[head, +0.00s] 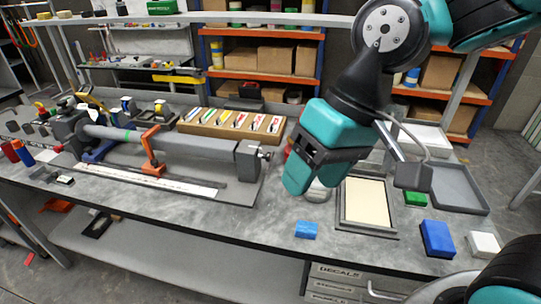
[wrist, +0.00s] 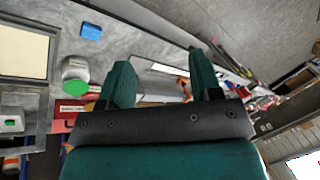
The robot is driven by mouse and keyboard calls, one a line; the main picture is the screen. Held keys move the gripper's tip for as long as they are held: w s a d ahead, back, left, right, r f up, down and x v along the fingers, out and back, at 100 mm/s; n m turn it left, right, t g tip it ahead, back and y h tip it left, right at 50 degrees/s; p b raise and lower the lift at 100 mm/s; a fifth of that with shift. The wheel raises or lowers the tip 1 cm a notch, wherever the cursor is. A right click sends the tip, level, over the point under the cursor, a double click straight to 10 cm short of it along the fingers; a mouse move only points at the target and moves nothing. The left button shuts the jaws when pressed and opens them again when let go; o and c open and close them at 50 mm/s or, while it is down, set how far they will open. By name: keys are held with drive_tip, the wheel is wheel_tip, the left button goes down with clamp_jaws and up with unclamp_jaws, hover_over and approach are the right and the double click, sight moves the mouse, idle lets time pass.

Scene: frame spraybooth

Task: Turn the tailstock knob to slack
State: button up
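The tailstock (head: 248,160) is a grey block at the right end of a long grey tube (head: 190,147) on the bench fixture. Its small knob (head: 265,155) sticks out on the right side, pale and dark. My gripper (head: 298,178) is to the right of the knob and apart from it, over the bench. In the wrist view my gripper (wrist: 162,68) shows two teal fingers spread apart with nothing held between them. I cannot clearly make out the knob in the wrist view.
A wooden rack of labelled cards (head: 232,122) stands behind the tailstock. An orange clamp (head: 152,150) supports the tube. A framed cream panel (head: 366,203), blue sponge-like block (head: 306,230), darker blue block (head: 437,239) and grey tray (head: 458,188) lie right. Bare bench lies in front.

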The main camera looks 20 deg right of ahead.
drive_tip(key=w+m, duration=0.7)
drive_tip(key=w, duration=0.3)
drive_tip(key=m+t+p, duration=0.1)
drive_tip(key=m+t, duration=0.1)
drive_tip(key=m, duration=1.8)
hover_over(270, 154)
drive_tip(key=s+d, duration=0.3)
drive_tip(key=d, duration=0.3)
wheel_tip(270, 154, down, 8)
drive_tip(key=p+x, duration=0.5)
drive_tip(key=x, duration=1.2)
drive_tip(key=c, duration=0.9)
